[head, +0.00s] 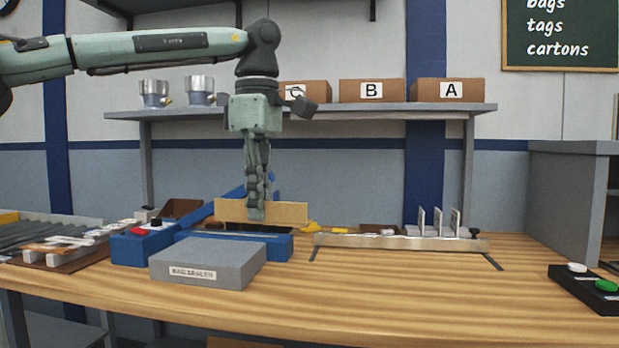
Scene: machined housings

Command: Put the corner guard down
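The corner guard (287,213) is a long tan strip. It is level, just behind and above the blue bag sealer. My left gripper (256,212) comes straight down from above, with its fingers shut on the middle of the strip. One finger covers part of the strip's front face. The fingers show nearly edge-on. I cannot tell whether the strip's lower edge touches anything, as the sealer is in front. My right gripper is not in view.
The blue sealer (277,247) with a grey labelled block (205,265) stands in front. A metal rail (400,243) with upright plates is to the right. A button box (590,288) is at the right edge. The wooden table (400,290) is clear in front centre and right.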

